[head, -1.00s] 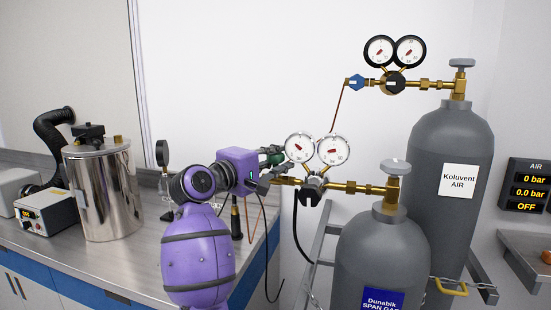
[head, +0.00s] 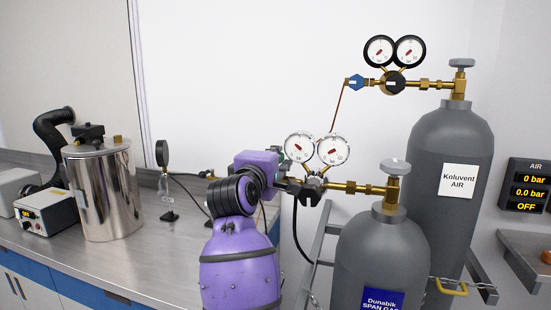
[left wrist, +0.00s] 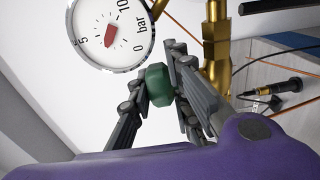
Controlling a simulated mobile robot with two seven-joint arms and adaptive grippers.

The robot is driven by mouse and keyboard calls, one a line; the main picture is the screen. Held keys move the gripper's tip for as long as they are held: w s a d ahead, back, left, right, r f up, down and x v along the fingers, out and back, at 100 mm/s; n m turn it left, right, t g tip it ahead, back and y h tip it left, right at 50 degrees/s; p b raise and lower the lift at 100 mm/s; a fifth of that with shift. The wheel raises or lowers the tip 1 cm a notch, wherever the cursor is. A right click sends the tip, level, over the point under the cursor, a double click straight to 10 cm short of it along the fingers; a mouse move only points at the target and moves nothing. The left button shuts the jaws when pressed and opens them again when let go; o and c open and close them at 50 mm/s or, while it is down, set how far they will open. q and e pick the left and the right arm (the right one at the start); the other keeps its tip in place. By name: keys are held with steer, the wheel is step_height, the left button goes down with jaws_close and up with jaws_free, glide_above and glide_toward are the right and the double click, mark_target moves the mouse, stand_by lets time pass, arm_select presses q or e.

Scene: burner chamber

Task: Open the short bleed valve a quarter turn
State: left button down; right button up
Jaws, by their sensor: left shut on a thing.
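In the left wrist view a green knob (left wrist: 158,86) sits between the two dark fingers of my left gripper (left wrist: 160,72), which is shut on it. The knob is close to a round gauge (left wrist: 112,30) and a brass fitting (left wrist: 216,45). In the head view my purple left gripper (head: 284,184) is at the regulator (head: 312,188) of the Dunabik span gas cylinder (head: 380,262), below its twin gauges. My wrist hides most of the contact there. I cannot tell how far the knob is turned. My right gripper is not in view.
The Koluvent air cylinder (head: 452,150) with its own regulator stands behind at the right. A black hose (head: 298,235) hangs below the near regulator. A steel vessel (head: 103,190) and a small gauge stand (head: 166,180) are on the bench at the left.

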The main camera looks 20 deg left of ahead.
arm_select(q)
steer(key=shift+f, duration=0.1)
steer(key=c, duration=1.9)
jaws_free()
steer(key=s, duration=1.2)
steer(key=shift+a, duration=0.2)
